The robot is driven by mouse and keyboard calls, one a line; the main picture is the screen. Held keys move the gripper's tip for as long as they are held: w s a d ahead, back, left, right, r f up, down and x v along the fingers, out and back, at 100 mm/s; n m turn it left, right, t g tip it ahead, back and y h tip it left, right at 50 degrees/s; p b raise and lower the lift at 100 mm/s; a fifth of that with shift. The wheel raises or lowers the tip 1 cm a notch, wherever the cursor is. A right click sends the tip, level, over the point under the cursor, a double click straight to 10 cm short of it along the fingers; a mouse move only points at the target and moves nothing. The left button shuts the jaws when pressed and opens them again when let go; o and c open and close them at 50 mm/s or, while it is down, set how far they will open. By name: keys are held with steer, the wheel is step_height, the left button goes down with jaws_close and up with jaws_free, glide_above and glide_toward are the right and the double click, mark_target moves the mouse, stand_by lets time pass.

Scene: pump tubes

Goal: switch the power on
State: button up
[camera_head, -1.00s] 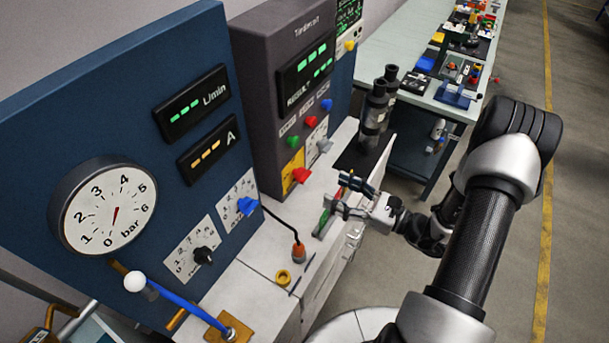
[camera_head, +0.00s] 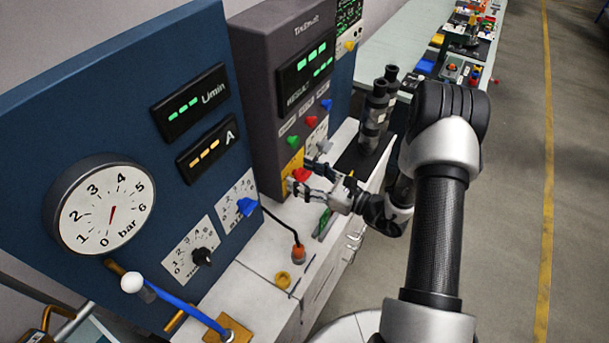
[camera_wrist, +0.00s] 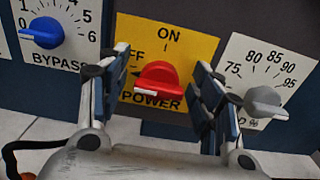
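The red power knob (camera_wrist: 158,78) sits on a yellow plate (camera_wrist: 185,42) marked ON at the top, POWER below and a partly hidden "FF" at the left. The knob's pale tip points left, toward the "FF" label. In the head view the red knob (camera_head: 301,175) is low on the grey tester box. My gripper (camera_wrist: 160,88) is open, with one finger on each side of the knob. A gap shows between the knob and each finger. In the head view my gripper (camera_head: 301,174) reaches in from the right, at the yellow plate.
A blue bypass knob (camera_wrist: 46,32) is left of the plate and a grey knob (camera_wrist: 263,101) is close to the right finger. Green (camera_head: 293,141), red (camera_head: 311,121) and blue (camera_head: 326,104) buttons sit above. Dark cylinders (camera_head: 375,112) stand on the bench at the right.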

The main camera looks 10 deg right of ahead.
steer(key=c, duration=1)
steer(key=m+p, duration=0.2)
steer(key=m, duration=0.2)
steer(key=shift+d+m, duration=0.1)
steer(key=shift+m, duration=0.2)
steer(key=m+p, duration=0.1)
steer(key=m, duration=0.3)
steer(key=shift+m, duration=0.3)
steer(key=m+p, duration=0.1)
steer(key=m, duration=0.3)
steer(key=shift+w+m+p, duration=0.1)
steer(key=shift+m+p, duration=0.2)
steer(key=shift+p, duration=0.1)
steer(key=shift+f+m+p, duration=0.2)
steer(key=shift+m+p, duration=0.25)
steer(key=shift+m, duration=1.65)
